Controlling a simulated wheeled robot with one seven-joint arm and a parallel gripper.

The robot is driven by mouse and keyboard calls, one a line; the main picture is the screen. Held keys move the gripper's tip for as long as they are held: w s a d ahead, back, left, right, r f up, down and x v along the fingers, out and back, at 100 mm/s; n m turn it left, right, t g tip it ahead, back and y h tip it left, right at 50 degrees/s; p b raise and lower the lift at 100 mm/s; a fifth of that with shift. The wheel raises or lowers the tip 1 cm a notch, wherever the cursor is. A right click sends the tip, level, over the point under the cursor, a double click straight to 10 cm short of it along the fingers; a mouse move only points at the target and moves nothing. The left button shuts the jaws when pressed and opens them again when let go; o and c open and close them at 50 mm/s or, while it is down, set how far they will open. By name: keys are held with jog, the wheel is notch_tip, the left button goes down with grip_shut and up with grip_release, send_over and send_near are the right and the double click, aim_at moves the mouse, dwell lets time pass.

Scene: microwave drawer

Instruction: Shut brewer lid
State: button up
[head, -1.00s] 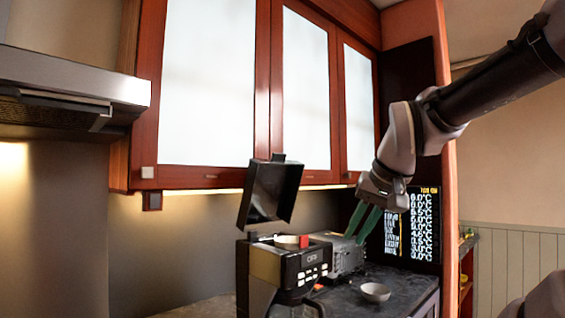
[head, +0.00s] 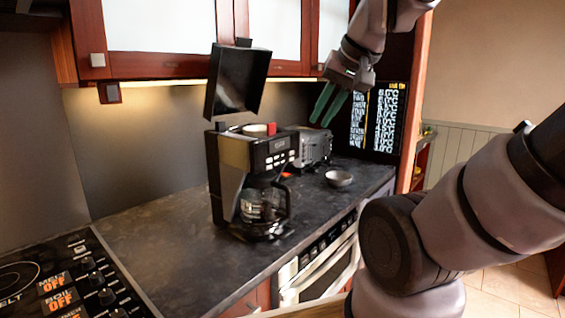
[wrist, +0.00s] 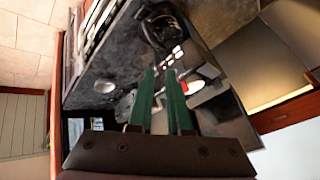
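The brewer (head: 250,165) stands on the dark counter, with a glass carafe (head: 262,207) in its front. Its black lid (head: 236,82) is up, tilted above the body at the back. My gripper (head: 326,108) is to the right of the lid and a little above the brewer's top, apart from both. Its green fingers are parted and empty. In the wrist view my gripper (wrist: 163,72) has a gap between the fingers, and the brewer's top and buttons (wrist: 185,70) show just past the fingertips.
A grey toaster (head: 312,147) stands right of the brewer and a small bowl (head: 339,178) sits near the counter's front. Wall cabinets (head: 170,25) hang above. The counter left of the brewer (head: 150,225) is clear, up to the stove (head: 65,285).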

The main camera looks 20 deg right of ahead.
grip_shut()
notch_tip(320, 180, up, 29)
jog(key=n+y, duration=0.2)
jog(key=n, duration=0.9)
send_over(245, 39)
jog(key=d, duration=0.2)
jog(key=shift+g, duration=0.4)
jog(key=a+f, duration=0.1)
jog(key=f, duration=0.1)
jog(key=w+f, duration=0.1)
jog(key=f, duration=0.2)
jog(key=w+a+f, duration=0.1)
jog(key=f, duration=0.2)
jog(key=shift+w+a+f, duration=0.15)
jog(key=shift+a+f, duration=0.05)
jog(key=shift+a, duration=0.1)
jog(key=shift+s+d+f, duration=0.35)
jog(key=shift+s, duration=0.2)
